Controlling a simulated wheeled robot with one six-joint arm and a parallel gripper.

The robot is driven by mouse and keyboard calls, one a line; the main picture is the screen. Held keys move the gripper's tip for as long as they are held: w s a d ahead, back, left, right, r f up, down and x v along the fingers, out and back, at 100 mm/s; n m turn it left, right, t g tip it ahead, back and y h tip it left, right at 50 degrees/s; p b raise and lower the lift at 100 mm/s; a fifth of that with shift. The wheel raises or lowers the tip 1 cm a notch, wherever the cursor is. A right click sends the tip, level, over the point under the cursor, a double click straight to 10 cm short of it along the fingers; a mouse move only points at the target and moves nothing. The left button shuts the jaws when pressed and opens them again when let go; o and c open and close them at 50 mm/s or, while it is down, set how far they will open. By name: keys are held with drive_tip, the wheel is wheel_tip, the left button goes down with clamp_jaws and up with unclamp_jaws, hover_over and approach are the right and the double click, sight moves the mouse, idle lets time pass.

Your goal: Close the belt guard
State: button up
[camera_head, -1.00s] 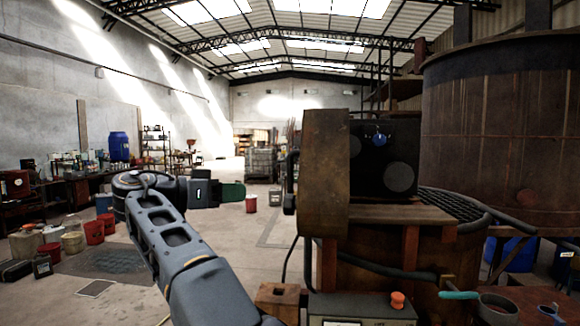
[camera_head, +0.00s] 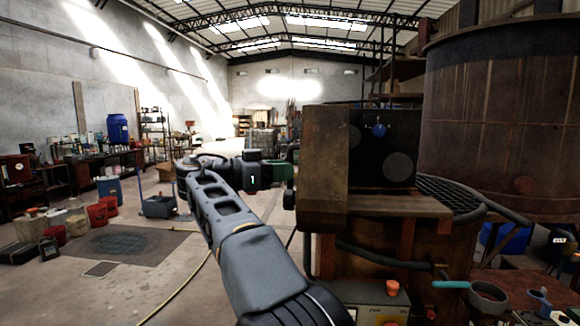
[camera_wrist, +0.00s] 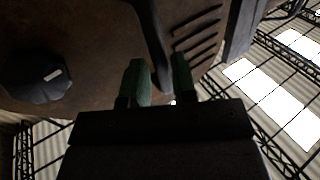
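The belt guard (camera_head: 324,170), a rusty brown cover, stands swung out to the left of a black housing (camera_head: 402,150). The housing's dark round discs are exposed beside it. My gripper (camera_head: 281,173) has green fingers and is just left of the guard, near the dark handle on its left side. In the wrist view my gripper (camera_wrist: 160,80) is open, its fingers apart. A dark bar (camera_wrist: 152,42), apparently the handle, runs down towards the gap between them. Whether it touches either finger is unclear. The guard's brown face (camera_wrist: 100,35) fills the upper left.
A black knob (camera_wrist: 36,75) with a label sticks out at the left in the wrist view. A big rusty vat (camera_head: 500,120) stands at the right. A control box (camera_head: 375,303) with an orange button is low in front.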

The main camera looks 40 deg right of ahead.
drive_tip(key=shift+x, duration=1.25)
drive_tip(key=shift+c, duration=0.3)
clamp_jaws()
